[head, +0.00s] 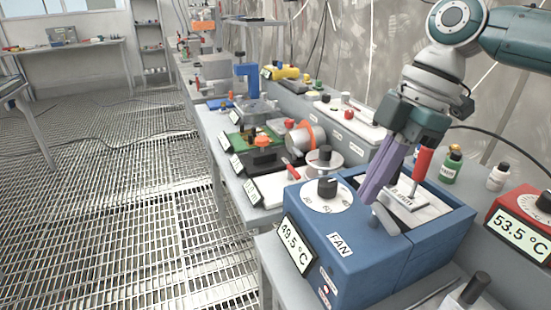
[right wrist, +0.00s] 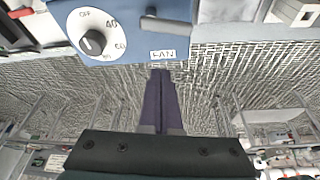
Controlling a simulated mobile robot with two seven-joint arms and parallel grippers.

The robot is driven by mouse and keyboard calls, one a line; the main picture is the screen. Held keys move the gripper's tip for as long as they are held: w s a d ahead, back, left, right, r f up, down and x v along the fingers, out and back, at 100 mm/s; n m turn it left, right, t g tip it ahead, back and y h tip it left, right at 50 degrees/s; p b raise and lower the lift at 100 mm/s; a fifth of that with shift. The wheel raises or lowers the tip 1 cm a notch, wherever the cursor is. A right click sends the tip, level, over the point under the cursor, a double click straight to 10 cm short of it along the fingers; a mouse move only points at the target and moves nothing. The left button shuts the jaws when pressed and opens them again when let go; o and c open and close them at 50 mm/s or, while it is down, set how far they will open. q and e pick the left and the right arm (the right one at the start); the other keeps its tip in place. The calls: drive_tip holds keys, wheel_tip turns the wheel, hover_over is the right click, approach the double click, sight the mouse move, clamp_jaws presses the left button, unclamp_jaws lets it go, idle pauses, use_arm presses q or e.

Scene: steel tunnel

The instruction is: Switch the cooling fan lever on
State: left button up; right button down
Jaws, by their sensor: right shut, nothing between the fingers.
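The blue fan box (head: 350,262) stands on the bench at front right, with a FAN label (head: 340,245), a round dial with a black knob (head: 327,187) and a display reading 49.5 °C (head: 296,246). A short grey curved piece (head: 384,220), perhaps the lever, sits on its top. My right gripper (head: 371,198) is shut and empty, its purple fingers pointing down close above that piece; I cannot tell if they touch. In the right wrist view, the shut fingertips (right wrist: 160,73) show just below the FAN label (right wrist: 163,54), with a dark bar (right wrist: 170,27) above it. My left gripper is out of view.
A red-handled lever (head: 423,163) stands on a white plate behind my fingers. A red box with a 53.5 °C display (head: 522,236) is at the right. Green (head: 451,165) and white (head: 497,177) bottles stand behind. Benches with devices run far back; the grated floor at left is clear.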

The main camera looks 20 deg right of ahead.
drive_tip(key=shift+v, duration=2.65)
drive_tip(key=shift+a, duration=0.1)
